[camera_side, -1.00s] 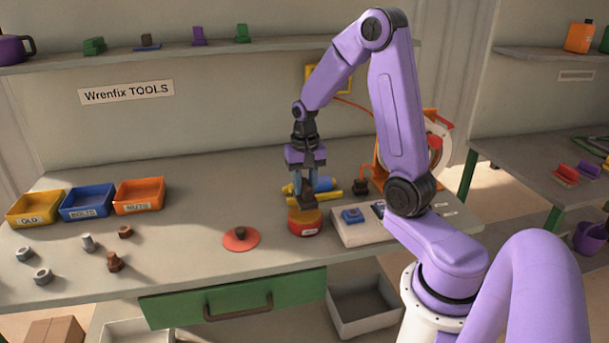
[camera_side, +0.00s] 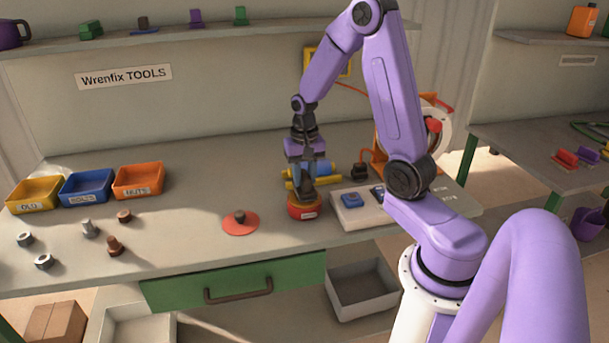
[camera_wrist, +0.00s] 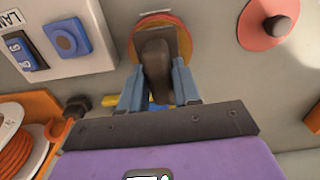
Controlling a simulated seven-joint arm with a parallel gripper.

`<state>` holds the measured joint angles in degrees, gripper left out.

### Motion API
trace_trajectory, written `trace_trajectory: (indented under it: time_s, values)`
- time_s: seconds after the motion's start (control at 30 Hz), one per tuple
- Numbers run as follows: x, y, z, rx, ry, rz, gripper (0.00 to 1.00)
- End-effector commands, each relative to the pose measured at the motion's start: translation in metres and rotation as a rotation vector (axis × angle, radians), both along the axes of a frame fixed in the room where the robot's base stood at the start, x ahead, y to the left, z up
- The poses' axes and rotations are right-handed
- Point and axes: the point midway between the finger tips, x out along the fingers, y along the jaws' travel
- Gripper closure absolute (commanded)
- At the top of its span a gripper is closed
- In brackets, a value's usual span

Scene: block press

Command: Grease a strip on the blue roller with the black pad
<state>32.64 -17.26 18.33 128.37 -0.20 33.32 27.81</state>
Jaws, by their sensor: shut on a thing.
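My gripper (camera_side: 303,183) is shut on the black pad (camera_wrist: 155,62) by its dark handle. The pad is down at the mouth of the round red and yellow tin (camera_side: 307,211), and its underside is hidden, so I cannot tell whether it touches what is inside. In the wrist view the tin's rim (camera_wrist: 160,17) shows around the pad's far end. The blue roller (camera_side: 323,167) lies on yellow supports just behind the gripper. In the wrist view it is almost wholly hidden behind the fingers.
A red disc with a dark knob (camera_side: 240,228) lies left of the tin. A white panel with a blue button (camera_side: 351,200) is close on the right. An orange hose reel (camera_side: 383,143) stands behind. Bins (camera_side: 86,199), nuts and bolts lie at the left.

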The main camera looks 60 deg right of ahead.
Motion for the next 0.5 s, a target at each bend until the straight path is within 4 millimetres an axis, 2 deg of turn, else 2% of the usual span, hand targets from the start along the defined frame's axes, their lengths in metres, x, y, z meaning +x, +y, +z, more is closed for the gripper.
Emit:
trace_trajectory:
  time_s: [0.5]
  values:
    - [0.0001, 0.0000, -0.0035, 0.000, 0.000, 0.000, 0.93]
